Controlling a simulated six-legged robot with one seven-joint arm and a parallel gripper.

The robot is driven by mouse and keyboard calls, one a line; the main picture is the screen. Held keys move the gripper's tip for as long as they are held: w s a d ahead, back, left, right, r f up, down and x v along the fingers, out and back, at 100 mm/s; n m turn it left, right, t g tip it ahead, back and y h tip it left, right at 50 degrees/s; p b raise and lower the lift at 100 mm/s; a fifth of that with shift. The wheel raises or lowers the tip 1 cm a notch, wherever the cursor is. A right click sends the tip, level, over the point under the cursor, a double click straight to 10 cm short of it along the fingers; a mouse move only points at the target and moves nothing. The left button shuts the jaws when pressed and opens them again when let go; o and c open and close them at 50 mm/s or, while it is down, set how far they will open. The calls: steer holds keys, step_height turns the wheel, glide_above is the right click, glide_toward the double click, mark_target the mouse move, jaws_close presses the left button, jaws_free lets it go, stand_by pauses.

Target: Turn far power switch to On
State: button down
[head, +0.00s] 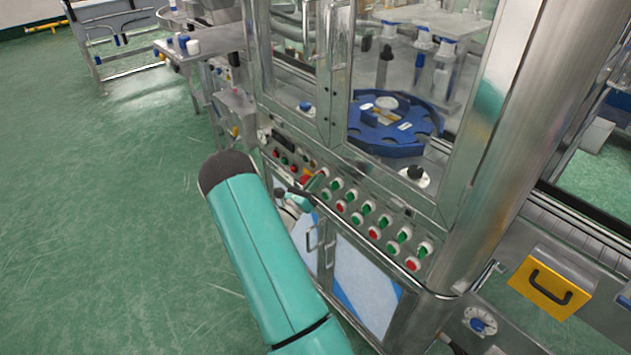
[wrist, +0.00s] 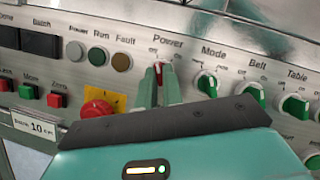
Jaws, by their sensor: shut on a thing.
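The power switch (wrist: 159,69) is a red knob under the "Power" label on the grey panel in the wrist view. My gripper (wrist: 160,80) is shut on it, with one teal finger on each side. The knob stands roughly upright between the fingers, and its lower part is hidden by them. Small marks sit above it on both sides, too blurred to read surely. In the head view my gripper (head: 300,199) is at the left part of the machine's control panel, and my arm hides some of that area.
Green switches for Mode (wrist: 207,83), Belt (wrist: 253,93) and Table (wrist: 296,104) sit right of it. A red emergency button (wrist: 97,108) on a yellow plate is lower left. Round indicators are left. Glass doors (head: 325,65) rise above the panel; green floor (head: 120,200) is clear.

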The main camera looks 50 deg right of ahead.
steer(key=m+g, duration=0.2)
steer(key=m, duration=0.3)
steer(key=m+g+y, duration=0.1)
steer(key=m+g, duration=0.2)
steer(key=m, duration=0.2)
steer(key=m+g+y, duration=0.1)
steer(key=m+g, duration=0.1)
steer(key=m, duration=0.3)
steer(key=shift+w+f+m+g, duration=0.1)
steer(key=shift+w+m+g, duration=0.2)
steer(key=shift+w+m, duration=0.1)
steer(key=shift+m, duration=0.3)
steer(key=c, duration=1.5)
jaws_free()
steer(key=shift+c, duration=0.2)
steer(key=v, duration=1.3)
steer(key=shift+w+a, duration=0.25)
steer(key=shift+a, duration=0.05)
